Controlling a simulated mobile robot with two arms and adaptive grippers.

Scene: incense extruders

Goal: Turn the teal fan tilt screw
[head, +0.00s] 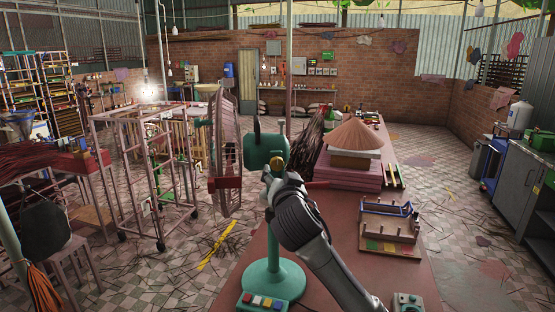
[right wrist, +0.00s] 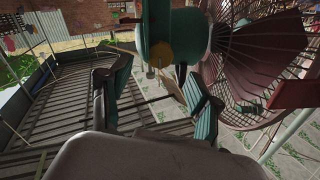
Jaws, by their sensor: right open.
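The teal fan has a pinkish wire cage (head: 226,150), a teal motor housing (head: 257,150) and a teal stand (head: 273,278) on the red-brown table. Its brass-coloured tilt screw (head: 278,161) is at the neck below the housing. My right gripper (head: 269,172) is beside the screw, its arm coming from the lower right. In the right wrist view the right gripper (right wrist: 157,82) is open and empty. The round screw head (right wrist: 160,53) shows just beyond and between its fingertips, and I see no contact. My left gripper is not in view.
A conical straw hat (head: 356,134) on a pink stack, a wooden peg rack (head: 391,224) and a bundle of dark sticks (head: 308,145) occupy the table. A pinkish metal frame cart (head: 148,170) stands left of the fan. Tiled floor lies right of the table.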

